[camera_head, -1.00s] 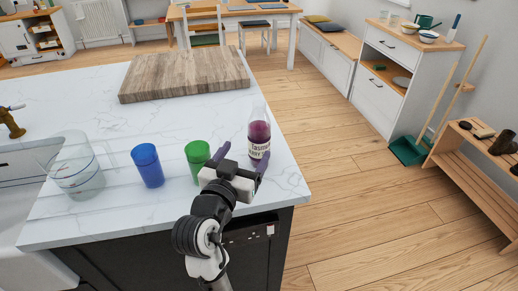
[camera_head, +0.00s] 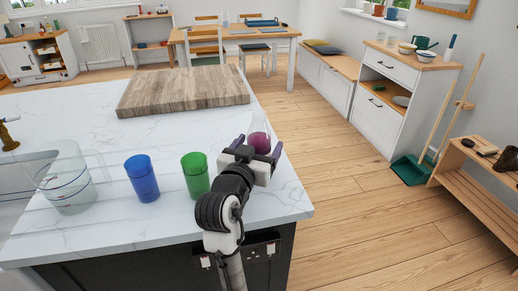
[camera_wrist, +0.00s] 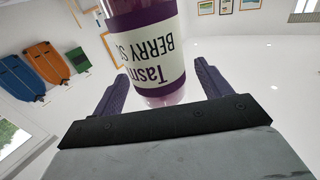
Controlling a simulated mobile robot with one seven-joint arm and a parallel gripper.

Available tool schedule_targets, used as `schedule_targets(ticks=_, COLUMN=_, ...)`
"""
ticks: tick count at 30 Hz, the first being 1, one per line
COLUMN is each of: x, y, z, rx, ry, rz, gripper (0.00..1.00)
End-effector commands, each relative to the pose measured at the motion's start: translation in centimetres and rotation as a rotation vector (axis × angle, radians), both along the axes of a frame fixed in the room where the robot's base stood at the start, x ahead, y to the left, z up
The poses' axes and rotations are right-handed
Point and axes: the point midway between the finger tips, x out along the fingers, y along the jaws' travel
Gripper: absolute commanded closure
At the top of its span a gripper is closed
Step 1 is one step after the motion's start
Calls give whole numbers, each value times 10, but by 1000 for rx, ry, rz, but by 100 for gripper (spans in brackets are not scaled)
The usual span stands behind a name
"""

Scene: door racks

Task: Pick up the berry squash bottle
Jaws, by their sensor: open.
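The berry squash bottle (camera_head: 260,141) stands on the white marble counter (camera_head: 100,226) near its right edge. It is clear, with purple squash and a pale label. My gripper (camera_head: 259,146) is open, its purple fingers on either side of the bottle's body in the head view. In the wrist view the bottle (camera_wrist: 143,45) shows upside down, its label reading "BERRY S", and it sits between the two spread fingers (camera_wrist: 163,92) with gaps at both sides. My gripper hides the bottle's lower part in the head view.
A green cup (camera_head: 195,175) stands just left of my gripper, with a blue cup (camera_head: 142,178) and a clear jug (camera_head: 68,180) farther left. A wooden board (camera_head: 183,91) lies behind. The counter's right edge is close to the bottle; open floor lies beyond.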

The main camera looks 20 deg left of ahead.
Motion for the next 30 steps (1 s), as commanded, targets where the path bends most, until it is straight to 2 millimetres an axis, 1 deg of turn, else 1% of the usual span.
schedule_targets(ticks=1, x=8, y=-1, z=2, rx=-1, ry=2, rz=-1, gripper=23)
schedule_targets(ticks=3, x=17, y=0, z=2, rx=-1, ry=2, rz=-1, gripper=23)
schedule_targets(ticks=6, x=24, y=0, z=1, rx=0, ry=0, rz=-1, gripper=23)
schedule_targets(ticks=13, x=25, y=0, z=0, rx=1, ry=0, rz=0, gripper=23)
schedule_targets(ticks=14, x=25, y=0, z=0, rx=1, ry=0, rz=0, gripper=26)
schedule_targets(ticks=24, x=25, y=0, z=0, rx=0, ry=0, rz=1, gripper=70)
schedule_targets(ticks=27, x=24, y=0, z=1, rx=1, ry=-2, rz=1, gripper=82)
schedule_targets(ticks=30, x=24, y=0, z=1, rx=1, ry=-2, rz=1, gripper=82)
